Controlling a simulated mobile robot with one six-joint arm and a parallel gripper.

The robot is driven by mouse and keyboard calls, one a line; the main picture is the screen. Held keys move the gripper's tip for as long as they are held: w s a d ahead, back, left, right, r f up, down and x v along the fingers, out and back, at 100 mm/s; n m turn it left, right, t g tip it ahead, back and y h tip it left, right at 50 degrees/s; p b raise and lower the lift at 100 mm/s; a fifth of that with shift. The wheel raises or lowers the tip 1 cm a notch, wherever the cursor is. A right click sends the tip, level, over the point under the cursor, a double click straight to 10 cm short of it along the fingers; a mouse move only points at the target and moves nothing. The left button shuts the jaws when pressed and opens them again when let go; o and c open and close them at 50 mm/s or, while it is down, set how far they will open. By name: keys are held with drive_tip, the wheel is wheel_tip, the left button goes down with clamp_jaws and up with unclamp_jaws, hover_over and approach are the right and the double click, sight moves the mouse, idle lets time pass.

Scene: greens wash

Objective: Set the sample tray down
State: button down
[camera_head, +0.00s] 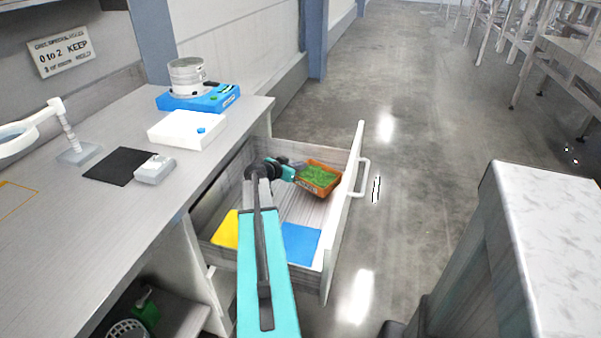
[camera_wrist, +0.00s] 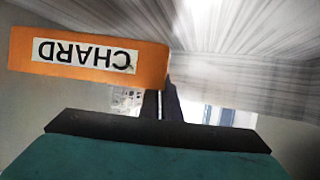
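The sample tray (camera_head: 307,186) is a small orange tray filled with green leaves, at the far right end of the open drawer. It looks level; whether it rests on the drawer floor or hangs just above it I cannot tell. In the wrist view its orange wall (camera_wrist: 150,65) carries a white label reading CHARD, upside down. My gripper (camera_head: 297,168) reaches in from the left to the tray's edge. In the wrist view its dark fingers (camera_wrist: 161,98) are close together at the tray's end and appear shut on it; the tips are partly hidden.
The open drawer (camera_head: 338,225) has a yellow patch (camera_head: 228,229) and a blue patch (camera_head: 300,243) on its floor, nearer me. The counter on the left bears a blue scale (camera_head: 200,98), a white box (camera_head: 186,129) and a black mat (camera_head: 115,166). A pale-topped block (camera_head: 550,220) stands right.

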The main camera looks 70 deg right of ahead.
sight(301, 172)
drive_tip(key=shift+f, duration=1.85)
drive_tip(key=shift+f, duration=0.15)
drive_tip(key=c, duration=2)
unclamp_jaws()
drive_tip(key=shift+r, duration=0.2)
drive_tip(key=shift+b+v, duration=0.5)
drive_tip(key=shift+v, duration=5.5)
drive_tip(key=shift+f, duration=0.1)
